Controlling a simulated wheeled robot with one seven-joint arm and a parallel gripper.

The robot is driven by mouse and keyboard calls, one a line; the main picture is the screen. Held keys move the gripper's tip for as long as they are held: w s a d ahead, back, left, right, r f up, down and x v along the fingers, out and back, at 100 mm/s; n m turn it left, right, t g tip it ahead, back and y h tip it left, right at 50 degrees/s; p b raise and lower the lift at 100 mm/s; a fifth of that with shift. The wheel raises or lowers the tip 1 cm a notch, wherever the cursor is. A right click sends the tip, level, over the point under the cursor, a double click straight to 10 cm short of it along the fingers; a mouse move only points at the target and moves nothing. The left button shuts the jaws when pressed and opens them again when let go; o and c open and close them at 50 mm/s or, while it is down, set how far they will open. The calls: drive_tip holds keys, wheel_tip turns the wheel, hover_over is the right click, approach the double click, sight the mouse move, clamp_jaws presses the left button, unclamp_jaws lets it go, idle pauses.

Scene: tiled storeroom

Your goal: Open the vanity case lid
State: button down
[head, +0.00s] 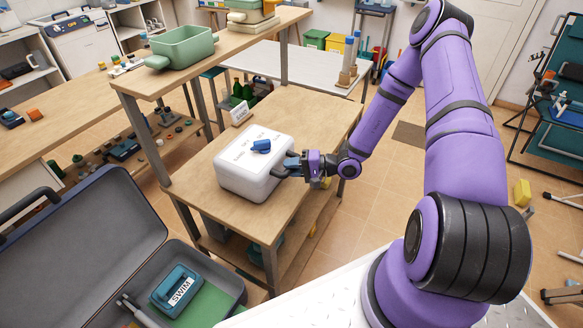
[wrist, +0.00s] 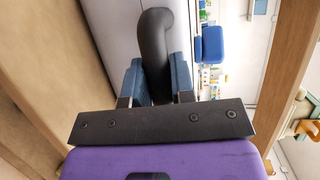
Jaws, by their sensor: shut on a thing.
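The vanity case appears to be the white box (head: 240,178) on the wooden table (head: 325,115), with small lettering on its lid (head: 238,153). The lid looks down on the box; I cannot make out a gap. A dark curved handle (wrist: 155,35) stands out from the box's side. My gripper (head: 290,168) is at the right side of the box. In the wrist view my gripper (wrist: 154,82) has its blue fingers on both sides of the handle, shut on it. The handle's lower end is hidden between the fingers.
A white sign (head: 241,113) stands behind the box. An open dark suitcase (head: 75,240) with a blue SWIM box (head: 176,287) is at lower left. A shelf post (head: 187,225) stands close at the table's left. The table behind the box is mostly clear.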

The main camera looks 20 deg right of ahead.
drive_tip(key=shift+r, duration=0.1)
drive_tip(key=shift+w+r+h, duration=0.1)
drive_tip(key=shift+r+h, duration=0.3)
drive_tip(key=shift+r, duration=0.4)
drive_tip(key=w+a+r+m+g+h, duration=0.1)
drive_tip(key=w+a+r, duration=0.2)
drive_tip(key=r, duration=0.3)
drive_tip(key=w+a+r+g+h, duration=0.2)
drive_tip(key=w+r, duration=0.2)
drive_tip(key=r, duration=0.2)
drive_tip(key=w+a+r+m+g+h, duration=0.1)
drive_tip(key=w+a+r, duration=0.2)
drive_tip(key=r, duration=0.2)
drive_tip(key=w+a+r, duration=0.3)
drive_tip(key=w+a, duration=0.2)
drive_tip(key=w, duration=0.3)
drive_tip(key=shift+w+a+g, duration=0.3)
drive_tip(key=shift+g, duration=0.1)
